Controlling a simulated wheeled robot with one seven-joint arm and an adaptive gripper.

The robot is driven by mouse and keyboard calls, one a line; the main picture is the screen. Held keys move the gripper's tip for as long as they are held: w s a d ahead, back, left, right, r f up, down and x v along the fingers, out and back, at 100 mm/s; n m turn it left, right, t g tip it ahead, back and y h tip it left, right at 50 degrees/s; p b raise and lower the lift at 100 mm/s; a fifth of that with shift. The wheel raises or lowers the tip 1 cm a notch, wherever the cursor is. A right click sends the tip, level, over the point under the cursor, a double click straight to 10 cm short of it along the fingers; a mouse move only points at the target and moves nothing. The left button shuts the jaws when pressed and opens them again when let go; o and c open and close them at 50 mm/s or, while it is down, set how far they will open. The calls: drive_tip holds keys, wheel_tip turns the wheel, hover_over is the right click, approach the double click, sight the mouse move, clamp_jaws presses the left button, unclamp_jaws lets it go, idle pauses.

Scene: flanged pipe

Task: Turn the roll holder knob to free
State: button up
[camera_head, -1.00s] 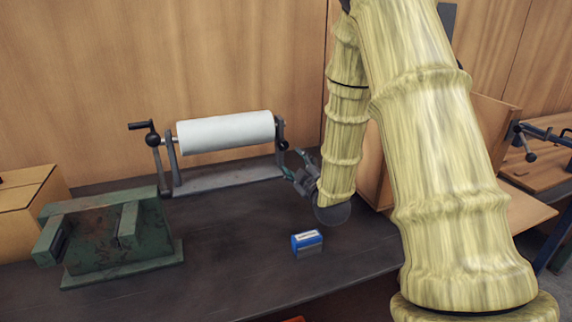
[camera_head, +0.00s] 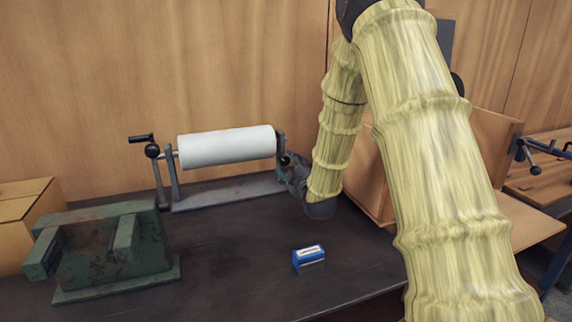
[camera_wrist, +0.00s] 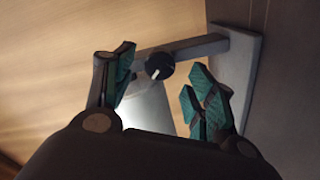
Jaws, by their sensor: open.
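The roll holder knob (camera_wrist: 159,66) is a round black knob with a white mark, on the end arm of the holder in the wrist view. In the head view the knob (camera_head: 285,160) shows at the right end of the white roll (camera_head: 226,146). My gripper (camera_wrist: 160,92) is open, with teal-padded fingers on either side of the knob's line of sight. The knob appears beyond the fingertips, between them; I cannot tell whether they touch it. In the head view my gripper (camera_head: 287,172) is close beside the knob, partly hidden by my arm.
A small blue and white box (camera_head: 309,259) lies near the front edge. A crank handle (camera_head: 143,139) sits at the holder's left end. A wooden box (camera_head: 372,185) stands right of my gripper.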

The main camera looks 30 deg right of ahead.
sight(284, 160)
drive_tip(key=shift+x, duration=1.15)
drive_tip(key=shift+c, duration=0.3)
drive_tip(key=c, duration=1)
drive_tip(key=shift+a, duration=0.1)
drive_tip(key=m, duration=0.4)
drive_tip(key=shift+m, duration=0.3)
drive_tip(key=m, duration=0.4)
drive_tip(key=shift+b, duration=0.3)
drive_tip(key=shift+m, duration=0.3)
